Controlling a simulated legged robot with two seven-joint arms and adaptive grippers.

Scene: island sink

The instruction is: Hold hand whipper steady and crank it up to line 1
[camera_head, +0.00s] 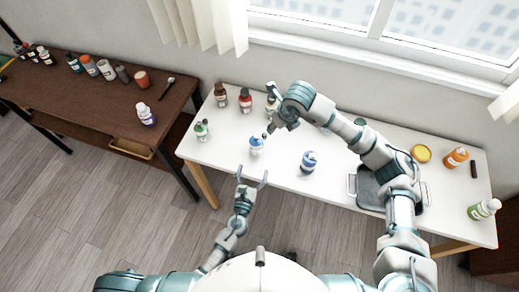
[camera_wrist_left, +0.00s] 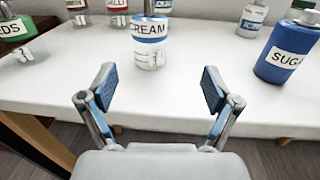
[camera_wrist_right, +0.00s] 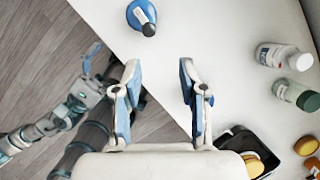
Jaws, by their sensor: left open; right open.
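The hand whipper appears to be the clear container with a blue band and a CREAM label (camera_wrist_left: 150,45), upright on the table in the left wrist view. In the head view it (camera_head: 256,147) stands left of centre, blue at the top. My left gripper (camera_head: 252,175) is open and empty at the table's front edge, facing the whipper without touching it; in its wrist view the whipper is beyond and between the fingertips (camera_wrist_left: 157,88). My right gripper (camera_wrist_right: 161,88) is open and empty. In the head view it is small beside the whipper's top; contact cannot be told.
A blue SUGAR container (camera_wrist_left: 287,52) stands right of the whipper, and a green-banded one (camera_head: 201,131) stands to its left. Brown and red bottles (camera_head: 245,99) are behind. A dark tray (camera_head: 372,197) lies to the right. White table is clear between whipper and front edge.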

